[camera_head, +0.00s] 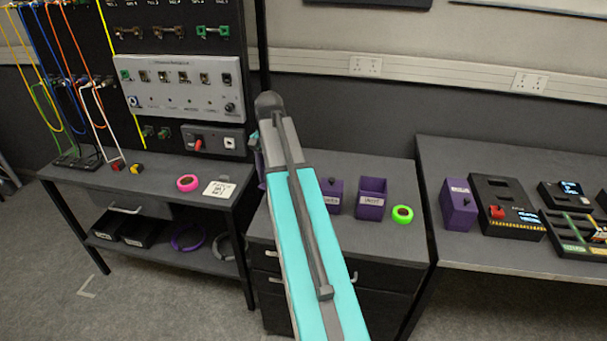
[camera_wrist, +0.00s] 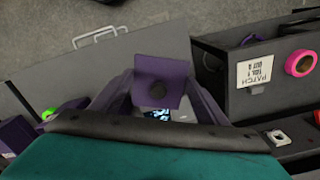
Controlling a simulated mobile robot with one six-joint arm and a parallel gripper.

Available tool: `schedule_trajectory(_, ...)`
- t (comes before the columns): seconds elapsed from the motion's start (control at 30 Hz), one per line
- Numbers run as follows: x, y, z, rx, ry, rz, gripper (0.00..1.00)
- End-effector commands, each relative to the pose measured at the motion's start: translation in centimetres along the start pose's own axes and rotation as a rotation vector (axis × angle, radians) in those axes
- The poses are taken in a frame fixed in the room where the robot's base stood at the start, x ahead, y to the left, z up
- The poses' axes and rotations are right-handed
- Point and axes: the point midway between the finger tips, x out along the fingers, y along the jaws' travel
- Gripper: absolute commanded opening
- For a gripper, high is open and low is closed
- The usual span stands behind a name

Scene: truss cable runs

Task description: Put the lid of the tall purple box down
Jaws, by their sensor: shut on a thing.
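A purple square lid (camera_wrist: 158,72) with a dark round knob shows in the middle of the wrist view. My gripper (camera_wrist: 157,92) is shut on the lid, around its knob as far as I can see. In the head view my teal arm covers most of the gripper and lid; only a purple sliver shows at the arm's left edge.
On the middle cabinet stand an open purple box (camera_head: 371,202), a partly hidden purple box (camera_head: 334,200) and a green tape roll (camera_head: 402,222). A pink roll (camera_head: 187,190) and a white card (camera_head: 219,197) lie on the left bench. Another purple box (camera_head: 458,212) stands on the right table.

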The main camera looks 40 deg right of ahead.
Motion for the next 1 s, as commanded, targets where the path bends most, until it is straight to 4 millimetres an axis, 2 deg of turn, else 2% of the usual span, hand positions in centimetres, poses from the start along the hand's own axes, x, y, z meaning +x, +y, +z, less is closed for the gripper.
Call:
schedule_trajectory(0.03, 0.1, -1.1, 1.5, -0.043, 0.000, 0.000, 0.46)
schedule_trajectory(0.2, 0.5, -4.2, 5.9, -0.181, 0.000, 0.000, 0.46)
schedule_trajectory(0.5, 1.0, -8.6, 14.1, -0.423, 0.000, 0.000, 0.46)
schedule_trajectory(0.8, 1.5, -11.7, 22.8, -0.663, 0.000, 0.000, 0.46)
schedule_trajectory(1.0, 1.8, -12.8, 27.5, -0.792, 0.000, 0.000, 0.46)
